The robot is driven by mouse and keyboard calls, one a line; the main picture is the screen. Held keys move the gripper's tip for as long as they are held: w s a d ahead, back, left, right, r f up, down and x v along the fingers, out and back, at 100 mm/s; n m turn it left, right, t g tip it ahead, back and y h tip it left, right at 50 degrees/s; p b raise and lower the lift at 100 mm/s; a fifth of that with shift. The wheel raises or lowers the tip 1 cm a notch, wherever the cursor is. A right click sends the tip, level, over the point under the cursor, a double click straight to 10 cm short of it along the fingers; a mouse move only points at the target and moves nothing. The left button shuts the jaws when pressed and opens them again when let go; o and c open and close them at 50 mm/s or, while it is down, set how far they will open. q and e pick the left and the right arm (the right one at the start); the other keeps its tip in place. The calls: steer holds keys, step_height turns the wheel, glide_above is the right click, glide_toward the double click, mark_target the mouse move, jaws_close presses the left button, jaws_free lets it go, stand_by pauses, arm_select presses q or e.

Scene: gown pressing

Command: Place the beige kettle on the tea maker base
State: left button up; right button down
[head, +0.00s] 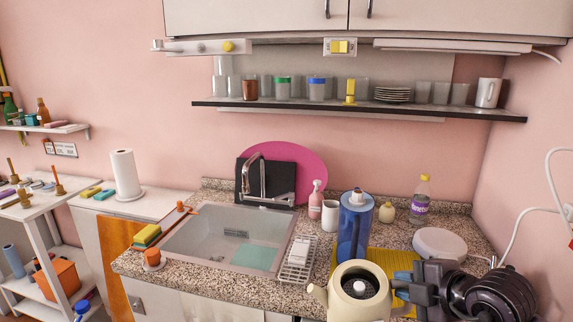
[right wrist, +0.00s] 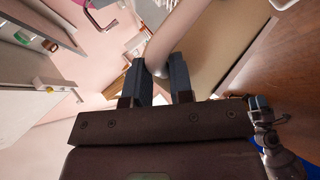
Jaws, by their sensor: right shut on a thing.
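The beige kettle (head: 336,300) is at the bottom of the head view, spout to the left, with a dark round part on top; its lower part is cut off by the frame. My right gripper (head: 402,285) is at its right side, shut on it. In the right wrist view, the two blue fingers of the right gripper (right wrist: 158,70) are on either side of a beige curved part of the kettle (right wrist: 172,38). A white round disc, which looks like the tea maker base (head: 440,242), lies on the counter behind my right gripper.
A white cup (head: 330,215), a small beige jar (head: 387,212) and a purple-labelled bottle (head: 421,197) stand further back. The sink (head: 225,235) is to the left.

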steer(key=shift+s+a+f, duration=0.15)
steer(key=shift+s+f, duration=0.3)
steer(key=shift+f, duration=0.35)
steer(key=shift+s+a+f, duration=0.15)
steer(key=shift+s+f, duration=0.25)
steer(key=shift+f, duration=0.35)
steer(key=shift+s+a+f, duration=0.15)
steer(key=shift+s+f, duration=0.3)
steer(key=shift+f, duration=0.35)
